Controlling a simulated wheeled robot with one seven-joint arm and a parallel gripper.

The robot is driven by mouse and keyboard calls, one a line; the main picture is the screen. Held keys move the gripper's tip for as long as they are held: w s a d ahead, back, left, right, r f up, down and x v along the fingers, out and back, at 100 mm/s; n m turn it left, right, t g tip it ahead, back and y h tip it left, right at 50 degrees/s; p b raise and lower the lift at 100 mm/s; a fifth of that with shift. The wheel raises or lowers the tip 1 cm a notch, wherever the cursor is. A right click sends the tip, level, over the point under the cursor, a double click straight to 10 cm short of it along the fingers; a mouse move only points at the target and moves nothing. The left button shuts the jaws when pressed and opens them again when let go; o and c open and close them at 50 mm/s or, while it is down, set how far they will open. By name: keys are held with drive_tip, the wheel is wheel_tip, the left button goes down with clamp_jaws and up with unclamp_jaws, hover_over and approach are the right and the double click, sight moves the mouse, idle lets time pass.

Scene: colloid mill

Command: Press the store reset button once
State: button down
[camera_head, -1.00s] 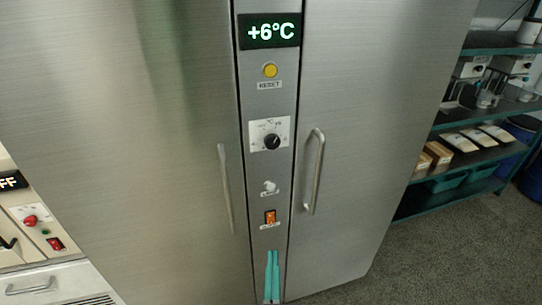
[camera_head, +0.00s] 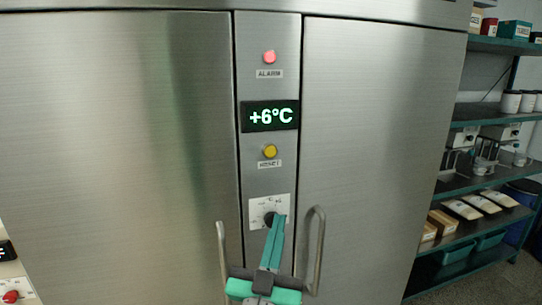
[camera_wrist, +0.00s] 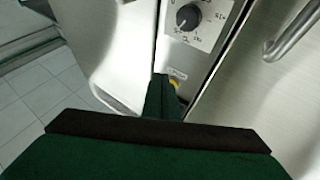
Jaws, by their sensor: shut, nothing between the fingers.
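The yellow round reset button (camera_head: 270,152) sits on the narrow centre panel, above its RESET label (camera_head: 269,164) and below the +6°C display (camera_head: 270,116). In the wrist view the yellow button (camera_wrist: 175,84) is mostly hidden behind my green fingertips. My gripper (camera_head: 279,218) is shut and empty. In the head view its teal fingers point up and overlap the black dial (camera_head: 269,218), with the tips below the button. I cannot tell how far the tips are from the panel. A red alarm lamp (camera_head: 269,57) glows above the display.
Steel doors flank the panel, with vertical handles (camera_head: 317,250) on both sides of my gripper, close to it. The dial also shows clear in the wrist view (camera_wrist: 188,17). Shelves (camera_head: 480,185) with boxes and jars stand at the right. Tiled floor shows at left in the wrist view.

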wheel_tip(320, 180, up, 12)
drive_tip(key=d+m+h, duration=0.1)
drive_tip(key=m+h, duration=0.2)
drive_tip(key=shift+s+d+f+m, duration=0.25)
drive_tip(key=shift+s+d+m, duration=0.05)
drive_tip(key=shift+s+m, duration=0.1)
approach(270, 151)
drive_tip(key=shift+w+d+r, duration=1.8)
drive_tip(key=shift+w, duration=0.1)
idle(0.6)
drive_tip(key=shift+w+a, duration=0.15)
drive_tip(key=shift+w, duration=0.2)
drive_tip(key=shift+w+a, duration=0.1)
drive_tip(key=shift+w, duration=0.25)
idle(0.7)
drive_tip(key=shift+s, duration=0.1)
drive_tip(key=shift+s+d, duration=0.25)
drive_tip(key=shift+s, duration=0.4)
